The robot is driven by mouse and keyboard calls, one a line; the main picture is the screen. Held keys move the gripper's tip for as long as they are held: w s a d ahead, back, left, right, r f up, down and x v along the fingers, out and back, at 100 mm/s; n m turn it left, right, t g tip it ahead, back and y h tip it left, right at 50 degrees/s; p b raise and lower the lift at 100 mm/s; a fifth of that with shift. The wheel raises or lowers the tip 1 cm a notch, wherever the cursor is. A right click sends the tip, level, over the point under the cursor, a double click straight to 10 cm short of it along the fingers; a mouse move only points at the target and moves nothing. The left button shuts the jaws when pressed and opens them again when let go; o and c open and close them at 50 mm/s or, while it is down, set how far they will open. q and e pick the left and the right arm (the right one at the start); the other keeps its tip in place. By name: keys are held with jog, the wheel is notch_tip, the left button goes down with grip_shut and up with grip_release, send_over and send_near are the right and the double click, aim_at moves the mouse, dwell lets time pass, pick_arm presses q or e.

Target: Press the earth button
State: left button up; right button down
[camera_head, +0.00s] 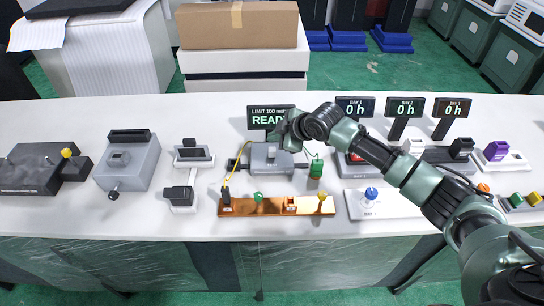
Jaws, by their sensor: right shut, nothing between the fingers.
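My right arm comes in from the lower right. Its gripper (283,141) is shut and empty, over the grey machine (262,158) in the middle of the white table, in front of the screen (270,117) reading "LIMIT 100" and "READ", partly covered. I cannot tell whether the fingertips touch anything. No button is legibly marked earth; the gripper and wrist hide part of the machine. My left gripper is not in view.
A copper strip (275,207) with small coloured parts lies in front of the machine. Several "0 h" displays (405,108) stand at the back right. A blue-knobbed plate (371,195) lies right of the strip. Grey devices (128,160) stand left. The front left table edge is clear.

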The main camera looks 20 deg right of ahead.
aim_at(274, 151)
jog(key=shift+f, duration=0.85)
jog(key=shift+f, duration=0.1)
dwell(1.3)
jog(key=shift+f, duration=0.35)
jog(key=shift+f+b, duration=0.55)
jog(key=shift+f, duration=0.05)
dwell(0.9)
jog(key=shift+r+p, duration=0.95)
jog(key=shift+r, duration=0.05)
notch_tip(274, 151, up, 5)
jog(key=p, duration=0.4)
jog(key=shift+r+p, duration=0.1)
jog(key=shift+p, duration=0.3)
